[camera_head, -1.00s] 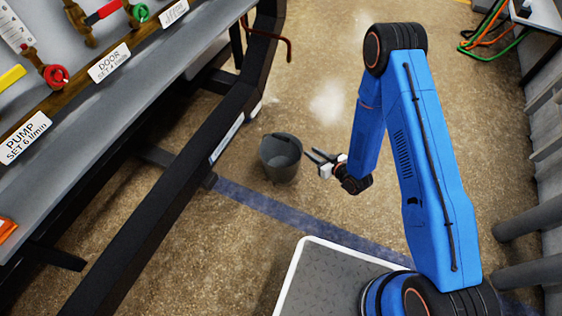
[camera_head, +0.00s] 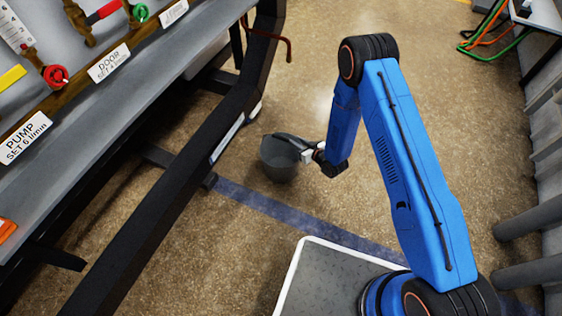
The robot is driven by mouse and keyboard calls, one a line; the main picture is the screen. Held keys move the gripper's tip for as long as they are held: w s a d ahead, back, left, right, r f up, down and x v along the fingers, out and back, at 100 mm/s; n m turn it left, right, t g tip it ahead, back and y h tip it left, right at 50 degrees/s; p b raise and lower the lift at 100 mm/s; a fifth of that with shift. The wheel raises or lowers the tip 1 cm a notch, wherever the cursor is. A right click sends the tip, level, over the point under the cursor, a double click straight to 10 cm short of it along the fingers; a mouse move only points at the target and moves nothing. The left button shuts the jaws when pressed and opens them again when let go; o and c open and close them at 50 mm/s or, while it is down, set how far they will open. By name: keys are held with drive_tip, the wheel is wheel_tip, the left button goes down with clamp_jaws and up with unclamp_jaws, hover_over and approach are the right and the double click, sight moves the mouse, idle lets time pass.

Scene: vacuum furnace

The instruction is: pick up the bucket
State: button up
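The grey bucket (camera_head: 278,166) stands upright on the brown floor, left of my blue arm. My gripper (camera_head: 290,142) is at the bucket's upper right rim, with its dark fingers reaching over the top of the bucket from the right. The fingers overlap the rim and handle area in this view. I cannot tell whether they touch the bucket or have closed on it. The bucket's handle is hard to make out behind the fingers.
A dark frame beam (camera_head: 180,190) with a grey panel runs diagonally at left, close to the bucket. Valves and labels are on the panel. Grey pipes (camera_head: 530,222) line the right edge. Cables (camera_head: 485,32) lie at top right. Floor behind the bucket is clear.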

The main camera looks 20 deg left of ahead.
drive_tip(key=shift+w+a+f, duration=0.25)
drive_tip(key=shift+a, duration=0.1)
clamp_jaws()
idle(1.2)
